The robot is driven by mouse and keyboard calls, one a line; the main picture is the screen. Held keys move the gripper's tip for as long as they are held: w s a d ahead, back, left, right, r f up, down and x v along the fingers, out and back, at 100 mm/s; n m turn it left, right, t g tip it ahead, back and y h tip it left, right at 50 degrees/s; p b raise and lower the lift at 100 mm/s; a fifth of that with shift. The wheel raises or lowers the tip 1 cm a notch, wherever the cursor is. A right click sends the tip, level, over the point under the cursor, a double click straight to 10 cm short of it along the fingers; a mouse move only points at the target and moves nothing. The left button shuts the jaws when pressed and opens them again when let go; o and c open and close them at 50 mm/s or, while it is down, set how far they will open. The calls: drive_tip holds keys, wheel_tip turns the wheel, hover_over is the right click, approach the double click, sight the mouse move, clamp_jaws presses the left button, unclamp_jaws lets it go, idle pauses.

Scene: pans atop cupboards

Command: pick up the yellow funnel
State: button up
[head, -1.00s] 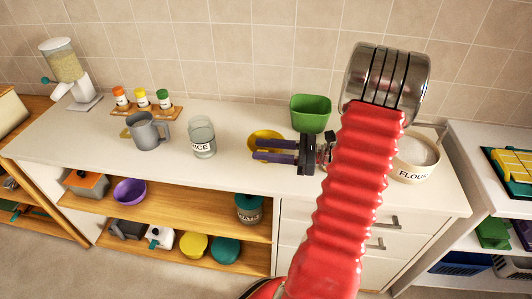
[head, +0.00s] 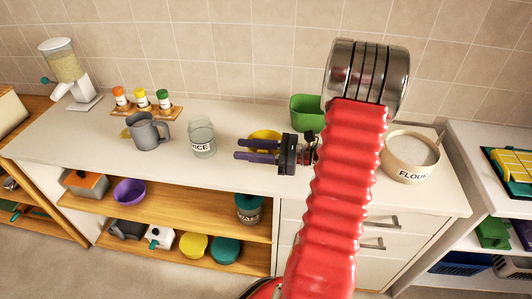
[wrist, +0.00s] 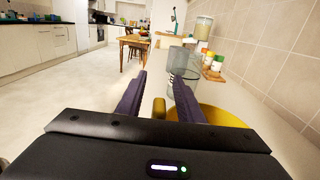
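A round, wide yellow object, seemingly the yellow funnel (head: 265,137), lies on the pale counter right of the rice jar. My gripper partly hides it in the head view. My gripper (head: 238,149) is open, its two purple fingers pointing left along the counter just in front of the yellow rim. In the wrist view, the broad yellow part (wrist: 224,117) shows beyond the right finger, and a small yellow piece (wrist: 159,107) shows between the fingers of my gripper (wrist: 160,76). I cannot tell whether the fingers touch it.
The glass rice jar (head: 202,139) and grey mug (head: 146,132) stand left of my gripper. A green container (head: 308,111) stands behind, and a flour bowl (head: 411,157) stands right. A spice rack (head: 142,108) is farther left. Bare counter lies in front of the jar.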

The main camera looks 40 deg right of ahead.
drive_tip(key=shift+c, duration=0.4)
clamp_jaws()
idle(0.4)
